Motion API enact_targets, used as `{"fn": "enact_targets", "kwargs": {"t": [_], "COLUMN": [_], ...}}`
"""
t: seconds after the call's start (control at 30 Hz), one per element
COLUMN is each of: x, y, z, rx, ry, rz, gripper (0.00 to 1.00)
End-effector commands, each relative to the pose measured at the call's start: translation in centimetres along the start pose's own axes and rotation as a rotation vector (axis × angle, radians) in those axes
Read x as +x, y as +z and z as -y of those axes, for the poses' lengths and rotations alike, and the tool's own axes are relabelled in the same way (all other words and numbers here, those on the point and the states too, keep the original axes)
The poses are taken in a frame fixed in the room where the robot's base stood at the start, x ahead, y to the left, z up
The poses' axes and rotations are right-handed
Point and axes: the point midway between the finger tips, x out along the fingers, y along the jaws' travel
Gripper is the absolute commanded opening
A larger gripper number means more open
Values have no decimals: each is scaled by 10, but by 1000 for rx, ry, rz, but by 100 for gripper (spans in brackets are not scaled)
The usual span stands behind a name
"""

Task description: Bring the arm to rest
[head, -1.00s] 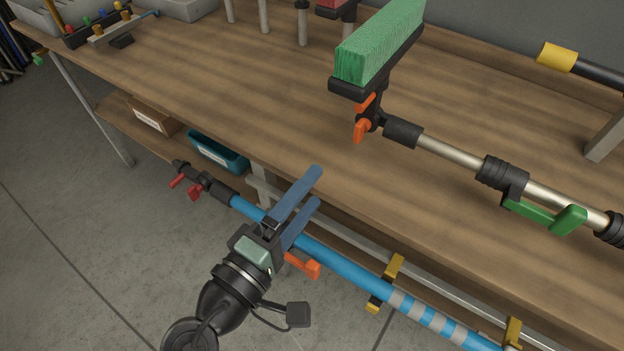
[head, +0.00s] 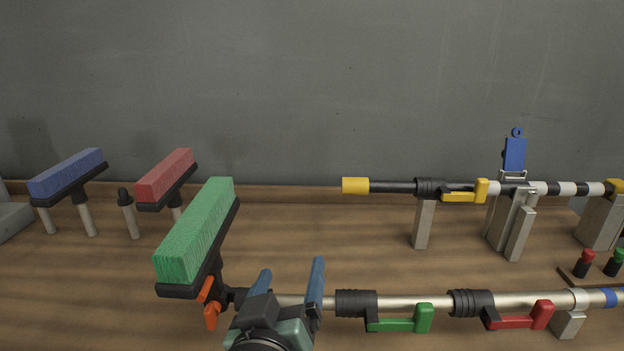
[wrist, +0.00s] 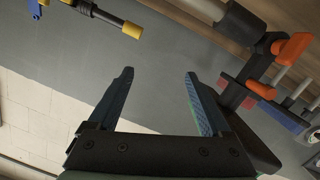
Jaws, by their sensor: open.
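My gripper (head: 291,277) is at the bottom centre of the head view, with its two blue fingers spread and pointing up. In the wrist view (wrist: 159,76) the fingers are apart with only grey wall seen between them. In the head view the gripper overlaps the silver pole (head: 400,301) near its black joint; I cannot tell whether they touch. The green brush (head: 203,237) is at the left end of that pole, with an orange lever (head: 210,315) below it.
A wooden bench (head: 90,290) runs across the view before a grey wall. Blue (head: 67,174) and red (head: 165,176) brushes stand at left. A yellow-tipped pole (head: 395,187) rests on grey supports at right. Green (head: 400,324) and red (head: 518,317) levers hang on the silver pole.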

Motion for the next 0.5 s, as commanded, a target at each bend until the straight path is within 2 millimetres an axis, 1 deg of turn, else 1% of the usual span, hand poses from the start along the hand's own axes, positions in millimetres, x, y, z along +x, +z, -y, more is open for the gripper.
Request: {"fn": "enact_targets", "kwargs": {"t": [0.03, 0.17, 0.2, 0.23, 0.27, 0.3, 0.37, 0.4, 0.47, 0.5], "x": [4, 6, 4, -1, -8, -18, -36, -50, -76, -95], "y": [-16, -52, -64, -81, -98, -119, -151, -172, -203, -222], "z": [-19, -53, -64, -66, -72, -80, -94, -103, -117, -127], "rx": [92, 306, 363, 369, 367, 368, 371, 373, 376, 377], "ry": [-8, -70, -93, -94, -83, -68, -47, -32, -8, 8], "rz": [-23, -85, -108, -161, -221, -298, -415, -496, -622, -710], "gripper": [82, 82, 82, 82, 82, 82, 82, 82, 82, 82]}}
